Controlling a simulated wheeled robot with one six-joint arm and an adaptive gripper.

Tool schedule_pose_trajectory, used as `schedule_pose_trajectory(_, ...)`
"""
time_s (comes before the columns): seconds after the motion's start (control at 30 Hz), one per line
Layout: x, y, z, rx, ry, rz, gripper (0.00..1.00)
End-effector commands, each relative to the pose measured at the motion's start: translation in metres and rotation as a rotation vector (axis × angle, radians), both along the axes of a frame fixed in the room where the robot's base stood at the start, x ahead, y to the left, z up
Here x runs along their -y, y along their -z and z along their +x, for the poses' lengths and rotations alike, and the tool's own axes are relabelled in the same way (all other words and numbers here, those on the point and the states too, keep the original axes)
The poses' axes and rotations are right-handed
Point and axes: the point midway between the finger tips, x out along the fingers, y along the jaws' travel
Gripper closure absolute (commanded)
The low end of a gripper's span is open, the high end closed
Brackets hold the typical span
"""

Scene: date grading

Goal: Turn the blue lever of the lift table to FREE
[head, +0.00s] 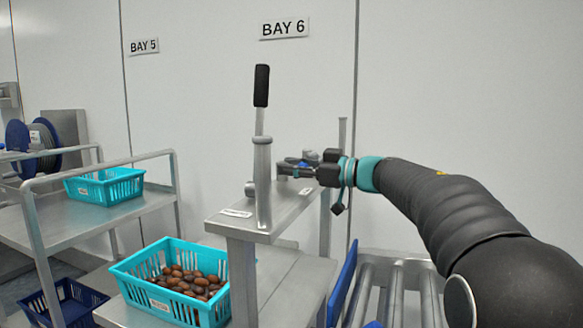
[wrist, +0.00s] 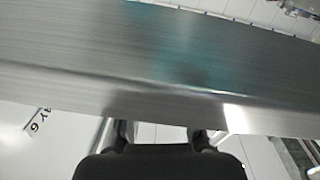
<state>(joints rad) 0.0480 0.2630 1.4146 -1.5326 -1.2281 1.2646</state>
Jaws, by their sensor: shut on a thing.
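The lift table (head: 292,203) has a narrow steel top with an upright post and a black-handled lever (head: 261,88) at its near end. My gripper (head: 290,167) reaches in from the right, low over the far part of the top. Its jaws are shut on a small part there, which I take for the blue lever; the post and the fingers mostly hide it. Its setting cannot be read. In the wrist view, a broad steel surface (wrist: 170,55) covers the fingertips, and only the finger bases of my gripper (wrist: 160,133) show.
A turquoise crate of dates (head: 140,294) stands lower left of the top. An empty-looking turquoise crate (head: 105,187) sits on the left cart (head: 120,215). A roller conveyor (head: 395,295) with a blue side panel (head: 343,280) lies below my arm. The wall is behind.

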Motion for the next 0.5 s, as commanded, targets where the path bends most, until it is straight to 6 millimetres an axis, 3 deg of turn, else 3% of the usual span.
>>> schedule_pose_trajectory(0.03,0.0032,-0.0036,0.0031,0.005,0.015,0.004,1.00)
schedule_pose_trajectory(0.07,0.0033,-0.0036,0.0032,0.004,0.015,0.005,0.66)
schedule_pose_trajectory(0.1,0.0031,-0.0034,0.0032,0.004,0.015,0.005,0.59)
schedule_pose_trajectory(0.5,0.0018,-0.0010,-0.0001,0.002,0.004,0.001,0.59)
